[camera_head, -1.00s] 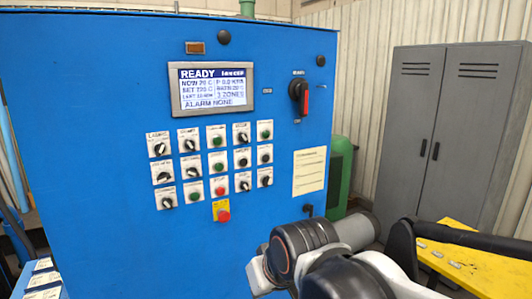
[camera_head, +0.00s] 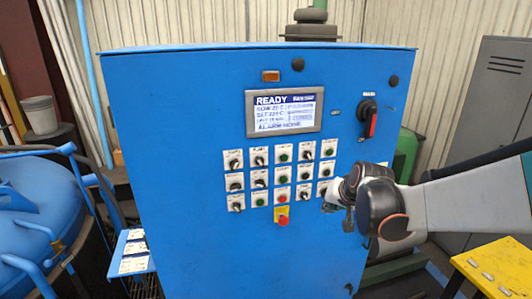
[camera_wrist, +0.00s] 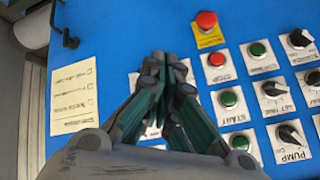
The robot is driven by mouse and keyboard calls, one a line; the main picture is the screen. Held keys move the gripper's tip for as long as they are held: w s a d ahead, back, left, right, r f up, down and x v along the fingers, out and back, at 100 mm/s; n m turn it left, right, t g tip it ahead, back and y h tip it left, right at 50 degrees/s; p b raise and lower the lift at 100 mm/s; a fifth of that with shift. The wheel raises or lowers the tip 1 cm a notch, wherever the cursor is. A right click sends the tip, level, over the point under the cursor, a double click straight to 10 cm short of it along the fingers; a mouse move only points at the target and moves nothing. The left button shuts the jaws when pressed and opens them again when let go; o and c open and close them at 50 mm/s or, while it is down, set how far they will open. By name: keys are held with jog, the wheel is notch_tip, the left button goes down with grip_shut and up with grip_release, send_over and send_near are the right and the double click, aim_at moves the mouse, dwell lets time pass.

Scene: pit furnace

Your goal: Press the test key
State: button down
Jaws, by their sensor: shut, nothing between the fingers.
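The blue control panel (camera_head: 200,240) carries rows of labelled keys and knobs, including a green key (camera_head: 259,199) and a red key (camera_head: 281,198). I cannot read which one is the test key. My gripper (camera_head: 329,205) is at the right side of the key rows, seen edge-on. In the wrist view my gripper (camera_wrist: 168,62) is shut and empty, its fingertips pointing at the panel beside the red key (camera_wrist: 217,59). It hides some keys and labels. Whether the tips touch the panel cannot be told. A green START key (camera_wrist: 228,98) shows nearby.
A red emergency button (camera_head: 282,220) on a yellow plate sits below the keys. The display (camera_head: 284,111) reads READY, and a rotary switch (camera_head: 368,117) is at right. A paper sheet (camera_wrist: 75,95) is beside my gripper. A blue lidded vessel (camera_head: 35,205) stands left.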

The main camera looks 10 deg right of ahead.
aim_at(327, 173)
jog(key=w+d+r+m+p, duration=0.1)
jog(key=d+m+p, duration=0.1)
jog(key=d, duration=0.4)
jog(key=shift+p, duration=0.5)
jog(key=shift+w, duration=0.2)
jog(key=w, duration=0.8)
jog(key=shift+w+a, duration=0.2)
jog(key=shift+w, duration=0.1)
jog(key=shift+w, duration=0.15)
dwell(0.7)
jog(key=shift+w+b, duration=0.3)
jog(key=shift+b, duration=0.05)
